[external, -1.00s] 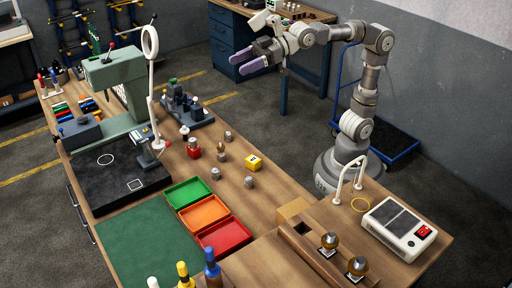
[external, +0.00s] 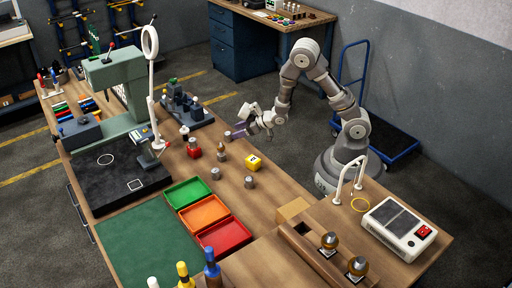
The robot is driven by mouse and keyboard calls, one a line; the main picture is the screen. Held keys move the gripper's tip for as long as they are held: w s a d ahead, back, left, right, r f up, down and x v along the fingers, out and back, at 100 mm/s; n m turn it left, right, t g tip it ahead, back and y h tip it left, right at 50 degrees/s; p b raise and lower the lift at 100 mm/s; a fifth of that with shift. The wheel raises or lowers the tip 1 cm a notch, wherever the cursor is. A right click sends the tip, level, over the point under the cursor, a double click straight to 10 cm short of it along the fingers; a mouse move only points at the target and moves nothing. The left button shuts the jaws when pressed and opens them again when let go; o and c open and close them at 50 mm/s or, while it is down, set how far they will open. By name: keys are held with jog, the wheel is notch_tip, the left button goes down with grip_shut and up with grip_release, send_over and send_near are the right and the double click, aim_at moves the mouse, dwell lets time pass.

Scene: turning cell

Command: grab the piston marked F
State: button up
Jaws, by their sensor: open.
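Several small grey metal pieces that look like pistons stand on the wooden bench: one left of centre (external: 215,173), one right of it (external: 249,182), and one on a red block (external: 193,143). A brass-topped piece (external: 221,153) stands near them. No letter F is legible on any of them.
A yellow block with a dark-marked white label (external: 253,162) sits right of the pieces. Green (external: 187,193), orange (external: 204,213) and red (external: 225,236) trays lie nearer. A magnifier lamp (external: 151,80) and a dark fixture (external: 185,107) stand farther left.

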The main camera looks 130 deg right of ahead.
aim_at(228, 133)
jog(key=b+x, duration=0.1)
jog(key=x, duration=0.4)
jog(key=shift+w+f+b, duration=0.15)
jog(key=shift+f+b, duration=0.2)
jog(key=shift+w+d, duration=0.25)
jog(key=c, duration=1.1)
jog(key=shift+r, duration=0.1)
